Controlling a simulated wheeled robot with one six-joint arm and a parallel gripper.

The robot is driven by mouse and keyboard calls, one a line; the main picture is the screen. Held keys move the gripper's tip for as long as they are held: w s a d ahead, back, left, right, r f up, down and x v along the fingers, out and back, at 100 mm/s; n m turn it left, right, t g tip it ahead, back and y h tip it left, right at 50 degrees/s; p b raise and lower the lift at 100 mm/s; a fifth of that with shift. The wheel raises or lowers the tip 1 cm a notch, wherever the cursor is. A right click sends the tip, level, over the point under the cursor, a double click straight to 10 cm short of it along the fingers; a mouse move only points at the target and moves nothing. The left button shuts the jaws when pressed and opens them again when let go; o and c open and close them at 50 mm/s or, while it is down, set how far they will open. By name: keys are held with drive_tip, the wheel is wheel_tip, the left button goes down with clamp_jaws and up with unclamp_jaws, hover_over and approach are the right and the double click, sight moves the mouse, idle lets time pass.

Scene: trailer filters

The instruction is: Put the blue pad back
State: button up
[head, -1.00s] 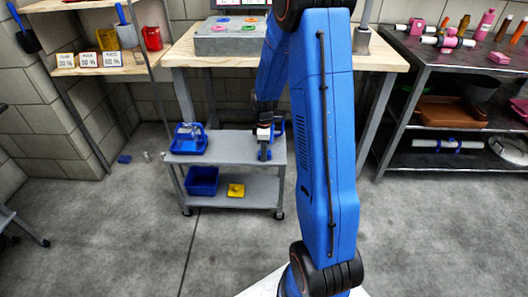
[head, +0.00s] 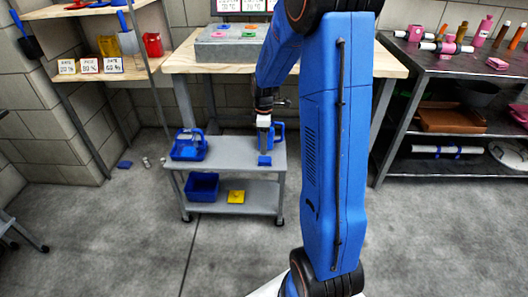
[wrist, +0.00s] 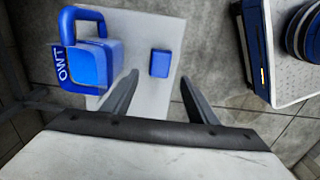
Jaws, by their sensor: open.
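A small blue pad (head: 265,160) lies on the top shelf of the grey cart (head: 225,150), near its front right. It also shows in the wrist view (wrist: 159,63) as a small blue block on the bare shelf. My gripper (head: 264,146) is above the pad, pointing down. In the wrist view its two fingers (wrist: 159,77) are spread apart, with the pad seen between and just beyond their tips. Nothing is held.
A blue caddy (head: 188,148) stands on the cart's top left. A blue bin (head: 202,186) and a yellow pad (head: 236,197) are on the lower shelf. A grey block (head: 227,46) with coloured pieces stands on the workbench behind. Another flat blue piece (head: 124,164) lies on the floor.

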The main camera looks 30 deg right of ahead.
drive_tip(key=s+a+r+m+t, duration=0.1)
drive_tip(key=s+a+r+m, duration=0.2)
drive_tip(key=s+a+r, duration=0.4)
drive_tip(key=s+a+r+m+t, duration=0.1)
drive_tip(key=s+a+r+m, duration=0.1)
drive_tip(key=s+r, duration=0.55)
drive_tip(key=s+a+r+m+t, duration=0.1)
drive_tip(key=s+a+r+m, duration=0.1)
drive_tip(key=s, duration=0.6)
drive_tip(key=s+a+r+m+t, duration=0.1)
drive_tip(key=s+a+m, duration=0.3)
drive_tip(key=s, duration=0.4)
drive_tip(key=shift+a+r+t, duration=0.25)
drive_tip(key=shift+r+t, duration=0.15)
drive_tip(key=shift+r, duration=0.4)
